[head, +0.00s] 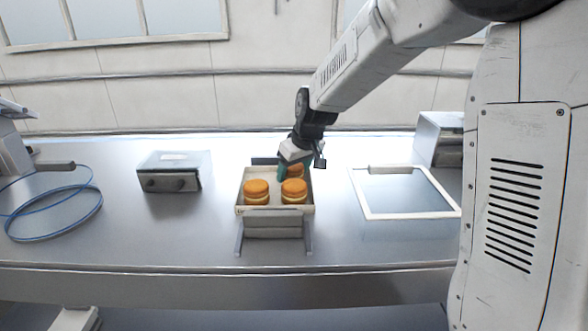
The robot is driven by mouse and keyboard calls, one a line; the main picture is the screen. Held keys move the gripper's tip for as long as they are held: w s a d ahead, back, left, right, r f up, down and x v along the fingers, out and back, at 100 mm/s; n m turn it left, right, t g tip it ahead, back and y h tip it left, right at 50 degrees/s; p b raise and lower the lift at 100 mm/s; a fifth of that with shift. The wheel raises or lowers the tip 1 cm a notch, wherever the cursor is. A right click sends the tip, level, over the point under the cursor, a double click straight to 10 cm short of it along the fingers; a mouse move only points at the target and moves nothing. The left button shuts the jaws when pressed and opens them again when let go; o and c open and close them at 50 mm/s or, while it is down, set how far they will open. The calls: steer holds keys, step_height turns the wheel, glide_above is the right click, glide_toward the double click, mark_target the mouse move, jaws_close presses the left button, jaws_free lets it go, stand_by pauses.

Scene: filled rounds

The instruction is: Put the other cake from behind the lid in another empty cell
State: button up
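A shallow light tray (240,206) stands on a raised stand in the middle of the steel counter. Two round orange-topped cakes sit at its front, one at the left (256,192) and one at the right (294,191). A third cake (297,171) shows at the back right, partly hidden by my gripper and the front right cake. My gripper (289,171) points down at the back of the tray, with a teal finger beside the third cake. Whether its fingers are closed on that cake cannot be seen. The back left of the tray looks bare. No part is clearly a lid.
A grey metal box (171,172) with dark knobs stands left of the tray. A white-framed flat panel (405,193) lies to the right, with a metal box (440,138) behind it. A blue looped cable (55,213) lies at far left. The counter's front strip is clear.

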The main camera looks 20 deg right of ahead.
steer(key=v, duration=1.2)
steer(key=s+f+m+g, duration=0.1)
steer(key=s, duration=1.5)
steer(key=s+d+f+m+g+h, duration=0.1)
steer(key=s+f+m+g, duration=0.1)
steer(key=s, duration=1.5)
steer(key=shift+s+d+m, duration=0.25)
steer(key=shift+d+m, duration=0.05)
steer(key=shift+d, duration=0.05)
